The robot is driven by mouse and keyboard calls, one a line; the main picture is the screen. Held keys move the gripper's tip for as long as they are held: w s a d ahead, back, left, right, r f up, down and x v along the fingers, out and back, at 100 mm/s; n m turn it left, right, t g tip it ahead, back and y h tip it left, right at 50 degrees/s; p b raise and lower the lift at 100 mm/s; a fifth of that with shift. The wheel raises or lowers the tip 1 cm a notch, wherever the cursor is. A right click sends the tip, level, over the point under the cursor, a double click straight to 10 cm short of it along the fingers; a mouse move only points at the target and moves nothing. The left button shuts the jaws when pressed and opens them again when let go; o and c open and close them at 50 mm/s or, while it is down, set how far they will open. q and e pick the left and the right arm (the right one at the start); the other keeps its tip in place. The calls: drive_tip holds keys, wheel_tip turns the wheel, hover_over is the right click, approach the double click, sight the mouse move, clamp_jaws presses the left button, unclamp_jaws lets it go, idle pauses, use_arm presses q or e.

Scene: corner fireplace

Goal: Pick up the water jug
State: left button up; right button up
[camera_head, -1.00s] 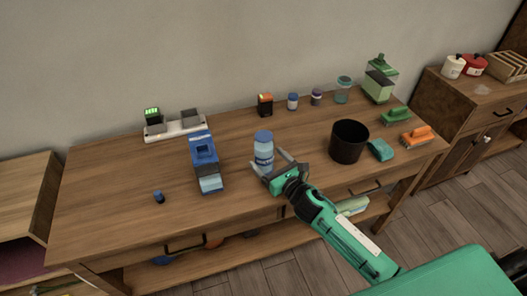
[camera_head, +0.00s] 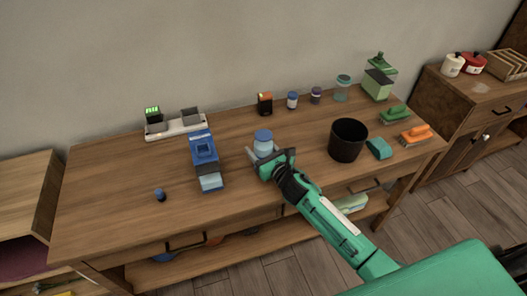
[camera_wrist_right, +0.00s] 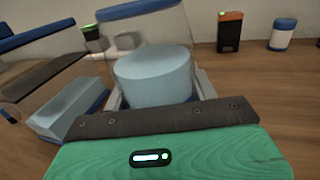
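The water jug (camera_head: 263,148) is a clear jar with a blue lid and pale blue water, standing upright near the front middle of the wooden table. In the right wrist view the jug (camera_wrist_right: 150,75) fills the space ahead of the palm. My right gripper (camera_head: 262,158) is low at the jug, with one finger on each side of it. In the wrist view the fingers (camera_wrist_right: 162,92) look open, with a slim gap at the right side; the jug partly hides them. My left gripper is in neither view.
A black bin (camera_head: 348,141) stands to the right, beside a teal block (camera_head: 380,149) and brushes. Small jars and an orange-black box (camera_head: 265,104) line the back. The table's left (camera_head: 110,190) is mostly clear.

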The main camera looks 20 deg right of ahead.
sight(260, 131)
drive_tip(key=c, duration=0.6)
drive_tip(key=shift+w+r, duration=0.1)
drive_tip(key=shift+r, duration=0.5)
wheel_tip(260, 131, up, 12)
drive_tip(key=shift+r+p, duration=0.1)
drive_tip(key=shift+p, duration=0.95)
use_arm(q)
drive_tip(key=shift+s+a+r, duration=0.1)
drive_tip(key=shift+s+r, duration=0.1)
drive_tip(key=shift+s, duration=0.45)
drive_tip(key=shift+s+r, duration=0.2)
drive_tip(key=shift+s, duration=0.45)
use_arm(e)
drive_tip(key=shift+r, duration=3.35)
